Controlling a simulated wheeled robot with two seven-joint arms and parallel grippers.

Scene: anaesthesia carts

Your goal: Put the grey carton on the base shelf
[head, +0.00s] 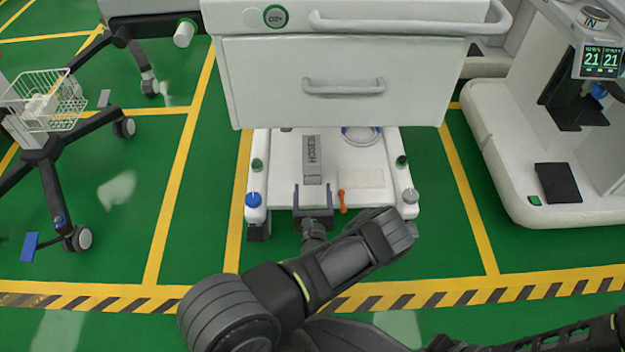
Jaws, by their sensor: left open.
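The grey carton (312,148), with dark lettering on its top, lies on the white base shelf (279,168) of the cart, below the drawers. My left gripper (313,188) is open at the carton's near end, with one finger on each side of that end. Whether the fingers touch the carton I cannot tell. My right gripper is out of view.
On the shelf are an orange-red tool (342,201), a pale flat pad (361,178) and a coiled tube (362,136). The drawer front (340,85) overhangs the shelf.

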